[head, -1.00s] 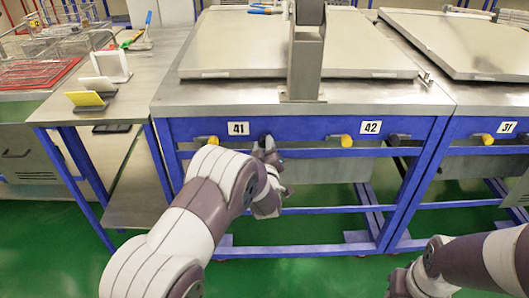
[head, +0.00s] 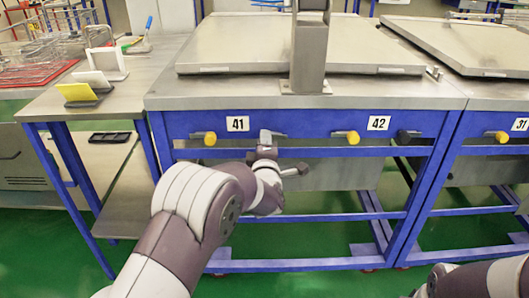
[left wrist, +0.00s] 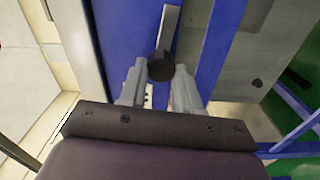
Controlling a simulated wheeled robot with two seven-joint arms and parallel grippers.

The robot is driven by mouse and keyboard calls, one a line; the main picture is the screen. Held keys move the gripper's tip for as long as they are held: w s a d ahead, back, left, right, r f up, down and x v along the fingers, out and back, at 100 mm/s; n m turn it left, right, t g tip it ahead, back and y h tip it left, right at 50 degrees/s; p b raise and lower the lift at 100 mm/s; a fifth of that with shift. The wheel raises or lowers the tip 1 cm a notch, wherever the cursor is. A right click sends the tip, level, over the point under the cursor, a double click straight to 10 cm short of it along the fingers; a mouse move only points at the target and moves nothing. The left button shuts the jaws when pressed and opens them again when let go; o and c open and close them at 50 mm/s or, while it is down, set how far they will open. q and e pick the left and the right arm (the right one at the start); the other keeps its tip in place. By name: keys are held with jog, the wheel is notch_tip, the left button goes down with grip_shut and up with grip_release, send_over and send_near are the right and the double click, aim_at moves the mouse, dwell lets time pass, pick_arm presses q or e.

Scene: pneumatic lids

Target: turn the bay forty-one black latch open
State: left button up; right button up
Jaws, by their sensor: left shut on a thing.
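The black latch of bay 41 (left wrist: 160,66) shows in the left wrist view as a round dark knob, with a pale metal bar beyond it. It lies between the two fingers of my left gripper (left wrist: 158,82), which is shut on it. In the head view my left gripper (head: 281,152) is at the blue front rail, right of the "41" label (head: 237,124), and hides the latch. The turn angle of the latch cannot be told. My right arm is at the bottom right edge of the head view, its gripper mostly cut off.
Yellow knobs stand on the rail below labels 41 (head: 210,138) and 42 (head: 352,137). Another black latch (head: 403,137) is right of 42. Closed metal lids (head: 240,45) lie on the bench top. Open space lies below the blue frame.

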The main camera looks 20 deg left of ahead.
pick_arm(q)
jog(key=shift+f+n+b, duration=0.15)
jog(key=shift+n+b, duration=0.55)
jog(key=o, duration=1.1)
jog(key=shift+c, duration=0.2)
jog(key=shift+s, duration=0.1)
jog(key=p+v, duration=0.1)
jog(key=v, duration=1.1)
jog(key=shift+s+p, duration=0.3)
jog(key=shift+p, duration=0.1)
jog(key=shift+d, duration=0.1)
